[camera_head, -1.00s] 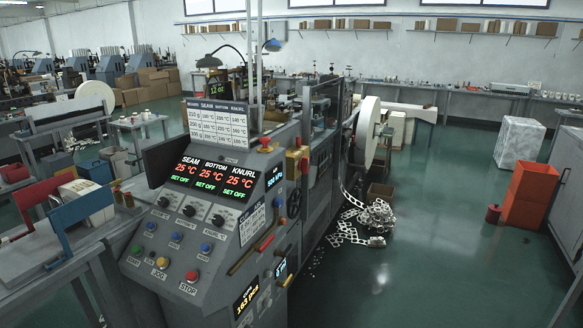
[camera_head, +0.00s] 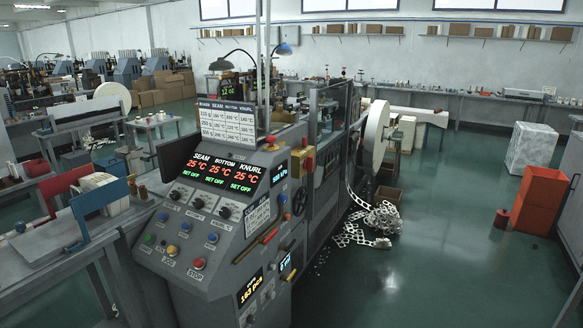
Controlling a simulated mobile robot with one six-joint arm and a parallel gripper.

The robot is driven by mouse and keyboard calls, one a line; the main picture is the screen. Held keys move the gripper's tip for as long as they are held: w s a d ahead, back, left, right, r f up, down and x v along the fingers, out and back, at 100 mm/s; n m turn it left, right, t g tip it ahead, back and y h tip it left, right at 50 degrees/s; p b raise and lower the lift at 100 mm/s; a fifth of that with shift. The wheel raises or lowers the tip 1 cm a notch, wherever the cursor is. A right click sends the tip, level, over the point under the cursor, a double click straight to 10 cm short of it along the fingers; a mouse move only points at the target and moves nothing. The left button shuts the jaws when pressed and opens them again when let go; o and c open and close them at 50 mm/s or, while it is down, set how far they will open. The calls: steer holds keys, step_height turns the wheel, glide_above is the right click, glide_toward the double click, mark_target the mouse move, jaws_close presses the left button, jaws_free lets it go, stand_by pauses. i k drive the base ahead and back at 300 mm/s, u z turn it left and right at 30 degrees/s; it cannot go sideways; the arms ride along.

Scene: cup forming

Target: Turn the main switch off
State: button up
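The grey cup-forming machine (camera_head: 190,281) stands in the centre-left of the head view. A yellow and red switch (camera_head: 303,160) sits on its upper right side, beside the display; it looks like the main switch, but its setting is too small to read. The lit display (camera_head: 214,174) reads 25 °C and SET OFF for SEAM, BOTTOM and KNURL. Below it are three black knobs (camera_head: 198,203) and several coloured buttons, with a red STOP button (camera_head: 199,263) at the front. My gripper is not in view.
Open green floor (camera_head: 440,255) lies right of the machine. Paper scrap (camera_head: 370,222) is heaped by its side, under a white reel (camera_head: 376,137). An orange bin (camera_head: 538,198) stands at right. A workbench (camera_head: 45,245) stands close on the left.

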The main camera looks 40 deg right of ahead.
mark_target(309, 163)
steer(key=z, duration=1.15)
steer(key=k, duration=0.1)
steer(key=u, duration=2.25)
steer(key=k, duration=1)
steer(key=z, duration=0.6)
steer(key=k, duration=0.4)
steer(key=z, duration=0.6)
steer(key=i, duration=1.75)
steer(key=u, duration=0.05)
